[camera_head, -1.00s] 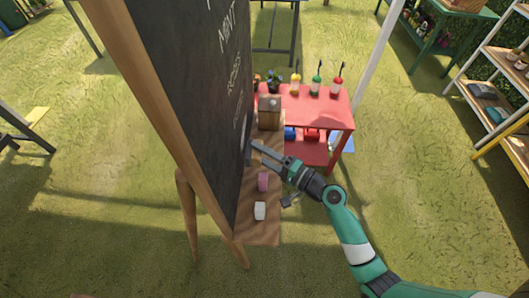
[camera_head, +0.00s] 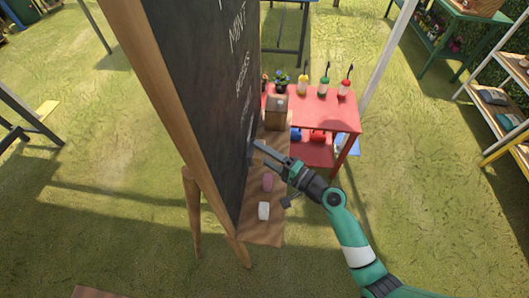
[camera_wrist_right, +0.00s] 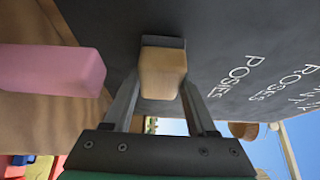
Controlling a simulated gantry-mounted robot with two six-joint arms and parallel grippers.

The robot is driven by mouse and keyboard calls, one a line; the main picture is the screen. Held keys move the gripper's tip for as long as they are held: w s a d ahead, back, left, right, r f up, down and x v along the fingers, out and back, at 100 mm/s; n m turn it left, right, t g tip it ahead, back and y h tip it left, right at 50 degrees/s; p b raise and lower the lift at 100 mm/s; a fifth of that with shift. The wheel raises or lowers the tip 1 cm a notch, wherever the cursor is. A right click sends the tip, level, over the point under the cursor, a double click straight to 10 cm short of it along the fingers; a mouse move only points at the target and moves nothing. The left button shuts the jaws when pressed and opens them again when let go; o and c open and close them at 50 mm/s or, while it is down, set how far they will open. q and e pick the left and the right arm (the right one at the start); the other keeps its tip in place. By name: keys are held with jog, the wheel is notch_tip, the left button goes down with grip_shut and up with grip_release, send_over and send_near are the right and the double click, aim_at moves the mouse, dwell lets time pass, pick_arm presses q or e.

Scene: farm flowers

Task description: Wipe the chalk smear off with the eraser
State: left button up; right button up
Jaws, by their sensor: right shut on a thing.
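The eraser, a wooden block with a dark pad, is between the fingers of my right gripper (camera_head: 257,149). The wrist view shows the eraser (camera_wrist_right: 162,72) gripped, its dark pad facing the chalkboard (camera_wrist_right: 225,35). The pad is at or very close to the board; I cannot tell if it presses. In the head view the chalkboard (camera_head: 205,110) stands steeply angled, with white words on it. In the wrist view I read "POSIES" and "ROSES". I cannot make out a chalk smear clearly. My left gripper is not in view.
A pink chalk block (camera_head: 267,183) and a white one (camera_head: 264,211) lie on the brown surface (camera_head: 262,232) beside the board. A wooden box (camera_head: 277,112) stands farther back. A red table (camera_head: 335,111) with bottles is behind.

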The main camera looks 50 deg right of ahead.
jog(key=shift+w+a, duration=0.3)
jog(key=shift+w, duration=0.05)
jog(key=shift+d, duration=0.1)
